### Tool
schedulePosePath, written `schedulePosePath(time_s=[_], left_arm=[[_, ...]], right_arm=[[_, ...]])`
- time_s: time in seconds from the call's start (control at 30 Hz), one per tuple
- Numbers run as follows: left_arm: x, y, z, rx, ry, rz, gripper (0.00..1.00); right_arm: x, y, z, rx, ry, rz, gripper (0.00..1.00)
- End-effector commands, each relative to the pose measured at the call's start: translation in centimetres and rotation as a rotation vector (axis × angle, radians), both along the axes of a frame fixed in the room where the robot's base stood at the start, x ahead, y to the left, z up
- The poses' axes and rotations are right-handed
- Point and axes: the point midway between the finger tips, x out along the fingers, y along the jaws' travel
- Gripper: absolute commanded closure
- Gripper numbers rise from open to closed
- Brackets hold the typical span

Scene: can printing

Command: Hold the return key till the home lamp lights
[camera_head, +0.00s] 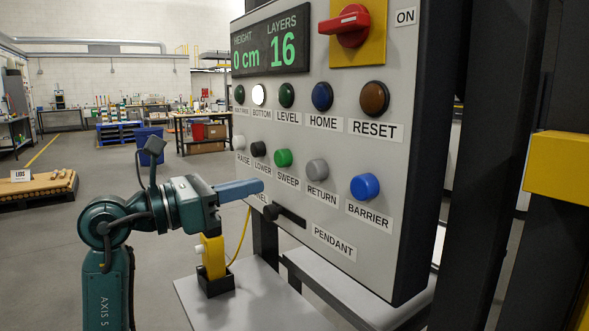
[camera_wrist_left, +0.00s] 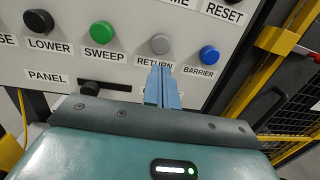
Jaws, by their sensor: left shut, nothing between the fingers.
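The grey return key (camera_head: 316,170) is in the lower button row of the panel, above its RETURN label; it also shows in the left wrist view (camera_wrist_left: 160,44). The home lamp (camera_head: 322,96) is dark blue and looks unlit. My left gripper (camera_head: 262,186) is shut and empty, its blue fingers pointing at the panel. In the left wrist view the fingertips (camera_wrist_left: 161,68) appear just below the return key, over part of its label. In the head view they look apart from the key. My right gripper is not in view.
The green sweep key (camera_head: 283,158) and blue barrier key (camera_head: 365,187) flank the return key. The bottom lamp (camera_head: 258,95) glows white. The display (camera_head: 270,51) reads 0 cm and 16. A panel/pendant switch (camera_head: 285,214) sits below; a yellow pendant (camera_head: 213,257) stands under my arm.

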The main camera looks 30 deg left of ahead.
Motion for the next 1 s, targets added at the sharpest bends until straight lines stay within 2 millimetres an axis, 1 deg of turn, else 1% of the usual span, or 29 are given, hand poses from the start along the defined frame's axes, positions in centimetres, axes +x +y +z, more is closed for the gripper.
schedulePosePath(time_s=[0.03, 0.2, 0.4, 0.6, 0.93, 1.0], left_arm=[[1.0, -0.5, 0.5, -0.005, -0.001, -0.003, 1.0], [4.2, -2.2, 0.7, -0.005, -0.001, -0.003, 1.0], [6.9, -3.4, 0.8, -0.004, 0.0, -0.001, 1.0], [8.0, -3.9, 0.6, -0.001, 0.0, 0.0, 1.0], [8.1, -4.0, 0.6, 0.0, 0.0, 0.0, 1.0], [8.4, -4.1, 0.6, 0.001, 0.001, -0.001, 1.0]], right_arm=[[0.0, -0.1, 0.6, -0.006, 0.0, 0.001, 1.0], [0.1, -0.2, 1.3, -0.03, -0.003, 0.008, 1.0], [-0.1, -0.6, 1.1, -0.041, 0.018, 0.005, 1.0], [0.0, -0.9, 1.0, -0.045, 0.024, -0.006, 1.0], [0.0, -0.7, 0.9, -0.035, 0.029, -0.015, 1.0], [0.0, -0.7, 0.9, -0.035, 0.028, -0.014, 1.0]])
